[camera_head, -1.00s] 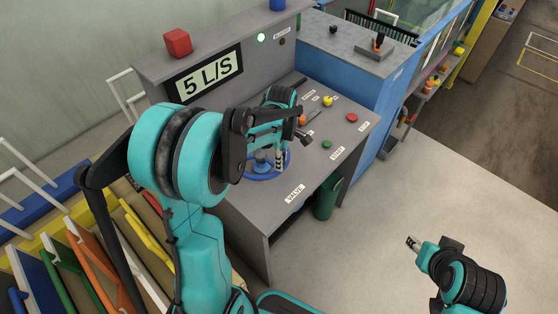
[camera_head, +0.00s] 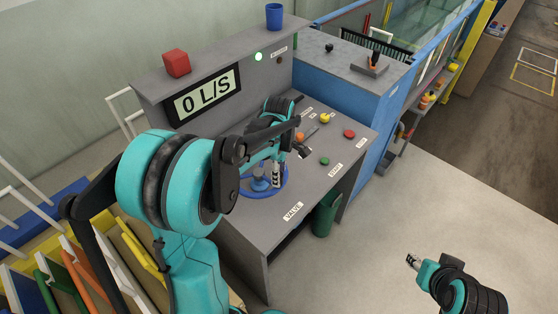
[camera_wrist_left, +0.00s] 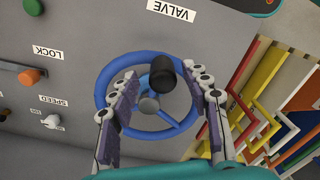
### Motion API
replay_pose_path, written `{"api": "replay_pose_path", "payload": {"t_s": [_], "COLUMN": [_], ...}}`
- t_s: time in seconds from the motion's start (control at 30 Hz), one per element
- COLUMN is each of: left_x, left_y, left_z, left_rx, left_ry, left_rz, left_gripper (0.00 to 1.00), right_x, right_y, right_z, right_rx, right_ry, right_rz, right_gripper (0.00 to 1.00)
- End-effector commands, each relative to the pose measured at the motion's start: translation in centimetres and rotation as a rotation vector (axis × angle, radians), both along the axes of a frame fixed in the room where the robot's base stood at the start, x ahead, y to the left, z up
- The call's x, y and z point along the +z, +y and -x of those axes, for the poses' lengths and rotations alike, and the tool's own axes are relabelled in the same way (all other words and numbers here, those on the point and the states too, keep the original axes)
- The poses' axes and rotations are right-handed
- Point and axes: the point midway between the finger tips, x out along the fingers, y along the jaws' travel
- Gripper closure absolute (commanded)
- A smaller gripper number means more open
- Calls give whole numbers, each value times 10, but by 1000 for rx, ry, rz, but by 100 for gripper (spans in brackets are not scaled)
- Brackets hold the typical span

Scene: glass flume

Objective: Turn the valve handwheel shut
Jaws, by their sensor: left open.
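The blue valve handwheel (camera_head: 259,192) lies flat on the grey console, behind the VALVE label (camera_head: 292,212). In the left wrist view the wheel (camera_wrist_left: 104,84) shows its spokes, a grey hub and a dark upright knob (camera_wrist_left: 162,75). My left gripper (camera_head: 276,178) is over the wheel with its fingers pointing down. In the left wrist view its two fingers (camera_wrist_left: 163,108) are spread apart, with the hub and knob showing between them. I cannot tell whether they touch the wheel. The display (camera_head: 207,96) reads 0 L/S. My right gripper (camera_head: 413,261) is over the floor, away from the console.
A red cube (camera_head: 176,63) and a blue cup (camera_head: 274,16) stand on the console's top ledge. A red button (camera_head: 349,133), a green button (camera_head: 324,161) and a yellow knob (camera_head: 326,118) are right of the wheel. A green bin (camera_head: 326,214) stands below. The floor at right is clear.

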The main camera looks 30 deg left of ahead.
Motion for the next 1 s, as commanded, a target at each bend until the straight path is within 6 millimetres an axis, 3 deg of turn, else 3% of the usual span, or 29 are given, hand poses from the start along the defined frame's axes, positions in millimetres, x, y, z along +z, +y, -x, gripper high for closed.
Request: {"api": "replay_pose_path", "payload": {"t_s": [0.2, 0.43, 0.6, 1.0], "left_x": [50, 88, 98, 98], "left_y": [0, 0, 0, 0], "left_z": [0, -1, -1, -1], "left_rx": [0, 0, 0, 0], "left_ry": [0, 0, -1, -1], "left_rz": [0, 0, 0, 0], "left_gripper": [52, 52, 52, 52], "right_x": [0, 0, 0, 0], "right_y": [0, 0, 0, 0], "right_z": [0, 0, 0, 0], "right_rx": [0, 0, 0, 0], "right_ry": [0, 0, 0, 0], "right_rz": [0, 0, 0, 0], "right_gripper": [60, 60, 60, 60]}}
